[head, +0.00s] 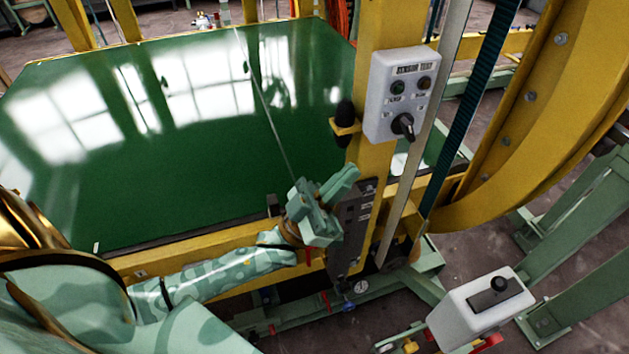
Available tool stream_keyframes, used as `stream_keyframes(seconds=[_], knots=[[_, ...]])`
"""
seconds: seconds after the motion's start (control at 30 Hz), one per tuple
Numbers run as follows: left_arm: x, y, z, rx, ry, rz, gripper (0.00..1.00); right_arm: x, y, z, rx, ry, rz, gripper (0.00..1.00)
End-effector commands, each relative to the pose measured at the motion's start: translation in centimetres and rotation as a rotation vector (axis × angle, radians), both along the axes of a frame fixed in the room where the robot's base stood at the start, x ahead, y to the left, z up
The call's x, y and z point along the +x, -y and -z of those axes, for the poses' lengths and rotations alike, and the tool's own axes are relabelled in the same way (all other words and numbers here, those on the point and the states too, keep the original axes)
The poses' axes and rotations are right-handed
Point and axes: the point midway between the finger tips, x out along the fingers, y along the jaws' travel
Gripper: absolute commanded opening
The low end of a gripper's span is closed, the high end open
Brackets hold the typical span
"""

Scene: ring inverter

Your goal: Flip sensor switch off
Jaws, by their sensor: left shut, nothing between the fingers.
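A grey control box labelled "SENSOR TEST" (401,94) is fixed to a yellow upright post. It has a green and a dark orange round lamp or button near its top. Its black rotary sensor switch (403,125) sits at the lower right of the face, its handle tilted. My left gripper (345,180) is below and to the left of the box, apart from it, in front of the post. Its fingers are shut and empty. My right gripper is not in view.
A glossy green table (190,150) fills the left. A black knob on a yellow bracket (344,123) stands out beside the box. A large yellow ring (540,120) is at right. A grey box with a black lever (480,305) is at lower right.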

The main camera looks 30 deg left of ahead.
Motion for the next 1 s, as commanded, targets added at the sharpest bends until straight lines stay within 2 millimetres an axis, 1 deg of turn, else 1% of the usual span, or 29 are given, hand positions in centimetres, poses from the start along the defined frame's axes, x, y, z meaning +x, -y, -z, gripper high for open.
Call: stream_keyframes(seconds=[0.03, 0.13, 0.2, 0.33, 0.5, 1.0], knots=[[-0.9, -0.6, 0.0, 0.003, -0.003, 0.001, 0.0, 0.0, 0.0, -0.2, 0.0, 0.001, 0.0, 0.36], [-2.3, -1.7, 0.0, 0.002, -0.002, 0.0, 0.0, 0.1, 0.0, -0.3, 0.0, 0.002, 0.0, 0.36], [-3.0, -2.3, 0.0, 0.001, -0.002, 0.0, 0.0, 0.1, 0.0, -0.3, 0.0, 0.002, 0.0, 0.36], [-3.8, -3.0, 0.0, 0.001, -0.001, 0.0, 0.0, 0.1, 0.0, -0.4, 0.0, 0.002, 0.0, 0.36], [-4.1, -3.2, 0.0, -0.001, 0.001, 0.0, 0.0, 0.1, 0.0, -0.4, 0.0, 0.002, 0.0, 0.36], [-4.0, -2.9, 0.1, 0.01, -0.008, -0.007, 0.0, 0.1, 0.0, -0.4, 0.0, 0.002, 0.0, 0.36]])
